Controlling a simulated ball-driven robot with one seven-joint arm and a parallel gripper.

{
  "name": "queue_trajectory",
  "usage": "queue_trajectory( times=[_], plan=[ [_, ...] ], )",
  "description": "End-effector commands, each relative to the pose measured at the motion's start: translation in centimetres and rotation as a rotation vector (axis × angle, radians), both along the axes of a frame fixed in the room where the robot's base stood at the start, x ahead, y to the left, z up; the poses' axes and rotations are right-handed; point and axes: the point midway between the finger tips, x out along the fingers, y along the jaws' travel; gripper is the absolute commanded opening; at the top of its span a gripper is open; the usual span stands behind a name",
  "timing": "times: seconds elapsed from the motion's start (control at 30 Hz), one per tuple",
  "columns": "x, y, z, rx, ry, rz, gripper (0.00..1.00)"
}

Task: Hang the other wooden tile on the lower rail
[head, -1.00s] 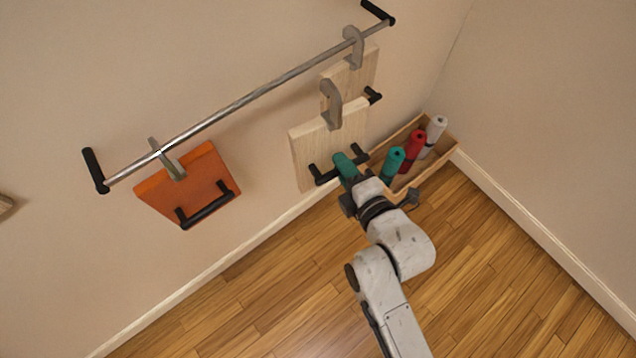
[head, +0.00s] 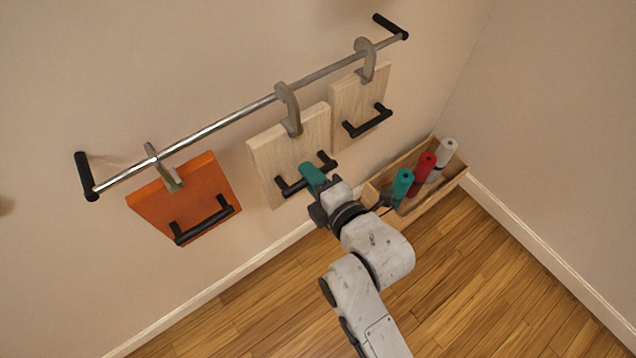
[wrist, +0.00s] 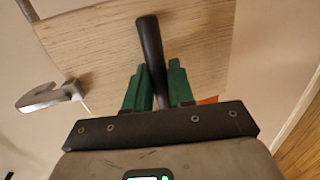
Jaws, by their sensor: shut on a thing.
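My gripper (head: 313,176), with green fingers, is shut on the black handle (head: 293,186) of a pale wooden tile (head: 285,145). In the wrist view the dark handle (wrist: 151,50) runs between the green fingers (wrist: 153,88), with the wooden tile (wrist: 195,40) behind it. The tile's grey hook (head: 289,110) overlaps the metal rail (head: 230,116) in the head view; I cannot tell whether it rests on it. A second wooden tile (head: 360,98) hangs by its hook at the rail's right end. An orange tile (head: 190,195) hangs toward the left end.
A wooden box (head: 432,200) with teal, red and white rolls stands on the floor at right, close to the wall. Black brackets hold the rail ends. The wood floor (head: 260,300) is clear in front.

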Motion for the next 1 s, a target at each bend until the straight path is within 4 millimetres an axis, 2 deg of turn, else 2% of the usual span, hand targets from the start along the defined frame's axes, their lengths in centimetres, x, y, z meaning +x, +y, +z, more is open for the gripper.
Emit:
queue_trajectory(
  times=[0.77, 1.0],
  plan=[
    [4.6, 3.0, 0.1, 0.001, -0.005, 0.0, 0.0],
    [4.5, 3.0, -1.6, 0.002, -0.005, -0.001, 0.0]
  ],
)
